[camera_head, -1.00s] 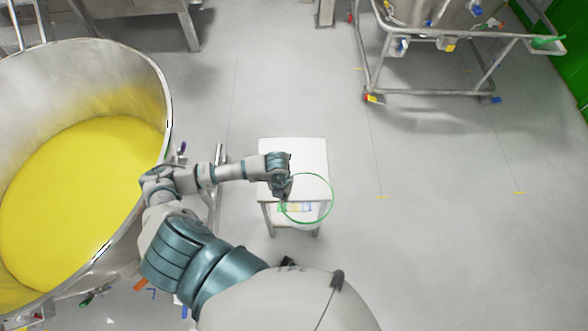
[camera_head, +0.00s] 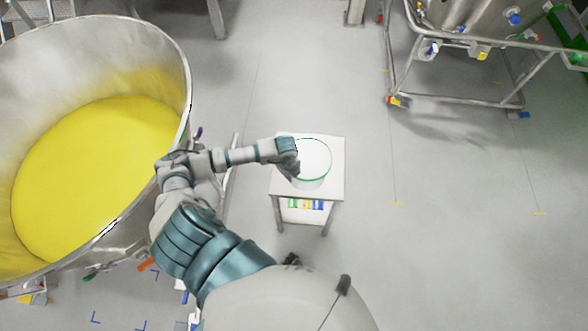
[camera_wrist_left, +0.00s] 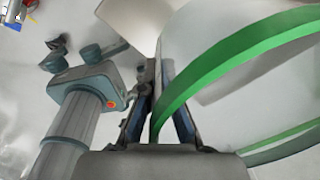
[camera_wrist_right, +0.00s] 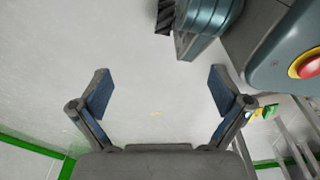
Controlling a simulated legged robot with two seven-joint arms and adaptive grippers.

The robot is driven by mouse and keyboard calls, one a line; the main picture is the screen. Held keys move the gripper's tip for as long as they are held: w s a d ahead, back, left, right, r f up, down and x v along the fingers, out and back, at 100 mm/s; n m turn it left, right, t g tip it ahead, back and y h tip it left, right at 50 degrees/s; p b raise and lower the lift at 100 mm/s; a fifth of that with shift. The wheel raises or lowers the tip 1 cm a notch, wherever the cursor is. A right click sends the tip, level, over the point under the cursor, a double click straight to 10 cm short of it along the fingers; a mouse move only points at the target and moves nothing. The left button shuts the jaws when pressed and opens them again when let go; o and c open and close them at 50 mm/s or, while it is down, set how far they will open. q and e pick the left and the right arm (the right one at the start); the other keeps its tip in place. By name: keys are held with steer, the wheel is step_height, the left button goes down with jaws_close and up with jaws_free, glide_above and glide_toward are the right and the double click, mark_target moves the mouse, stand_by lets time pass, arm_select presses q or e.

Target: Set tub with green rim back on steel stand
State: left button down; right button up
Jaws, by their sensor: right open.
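The translucent white tub with a green rim (camera_head: 315,158) is over the top of the steel stand (camera_head: 334,188) in the head view. I cannot tell whether its base touches the top. My left gripper (camera_head: 291,166) is at the tub's left side. In the left wrist view the fingers of my left gripper (camera_wrist_left: 157,122) are closed on the tub's wall at the green rim (camera_wrist_left: 215,62). My right gripper (camera_wrist_right: 158,92) is open and empty in the right wrist view, and is not in the head view.
A large steel vat of yellow powder (camera_head: 185,70) stands close to the left of the stand. A wheeled steel frame (camera_head: 450,102) with a vessel is at the upper right. Coloured items (camera_head: 305,204) lie on the stand's lower shelf. The floor right of the stand is clear.

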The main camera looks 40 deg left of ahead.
arm_select(q)
steer(key=w, duration=0.1)
steer(key=w+a, duration=0.1)
steer(key=w, duration=0.1)
steer(key=shift+w+a+f, duration=0.25)
steer(key=shift+w+a, duration=0.15)
step_height(320, 180, down, 3)
steer(key=shift+d+f+b, duration=0.1)
steer(key=shift+f+b, duration=0.1)
steer(key=shift+b, duration=0.1)
steer(key=shift+w, duration=0.1)
steer(key=c, duration=1.3)
jaws_free()
arm_select(e)
steer(key=shift+w+r, duration=0.5)
steer(key=shift+w, duration=0.25)
arm_select(q)
steer(key=r, duration=0.8)
steer(key=r+p, duration=0.1)
steer(key=r, duration=0.3)
steer(key=shift+s+a, duration=0.2)
steer(key=shift+s, duration=0.2)
arm_select(e)
steer(key=s+f, duration=0.1)
steer(key=s, duration=0.1)
steer(key=shift+s+d+f, duration=0.1)
steer(key=shift+s+f, duration=0.2)
steer(key=shift+f, duration=0.05)
